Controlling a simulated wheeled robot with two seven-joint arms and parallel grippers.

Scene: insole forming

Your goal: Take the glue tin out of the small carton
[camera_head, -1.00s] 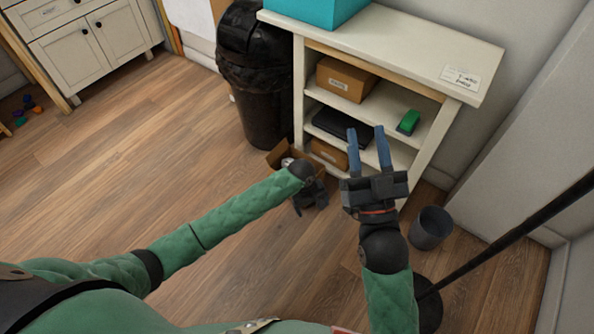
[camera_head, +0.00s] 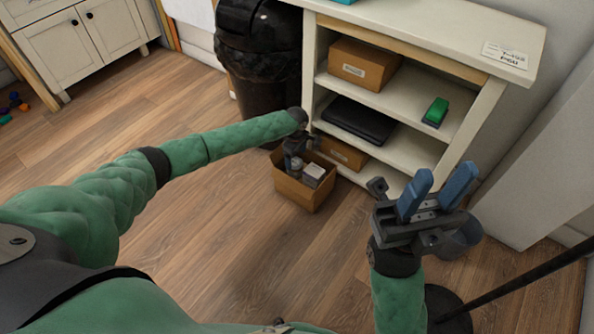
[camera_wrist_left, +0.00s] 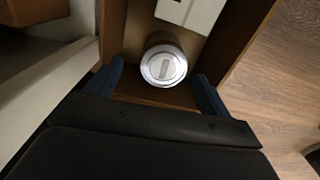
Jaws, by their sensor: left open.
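The small open carton (camera_head: 302,197) stands on the floor in front of the shelf. The glue tin (camera_wrist_left: 163,66), a round silvery can with a pale lid, sits in it and shows small in the head view (camera_head: 297,169). My left gripper (camera_head: 294,148) is over the carton, pointing down. In the left wrist view its blue fingers (camera_wrist_left: 160,84) are apart, one towards each side of the tin, with gaps to it. How deep the fingertips reach is unclear. My right gripper (camera_head: 437,188) is to the right, its blue fingers apart and empty.
A white box (camera_head: 314,173) shares the carton with the tin. The white shelf (camera_head: 462,138) holds brown boxes (camera_head: 362,65), a black flat case (camera_head: 358,120) and a green item (camera_head: 436,111). A black bin (camera_head: 258,80) stands behind the carton.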

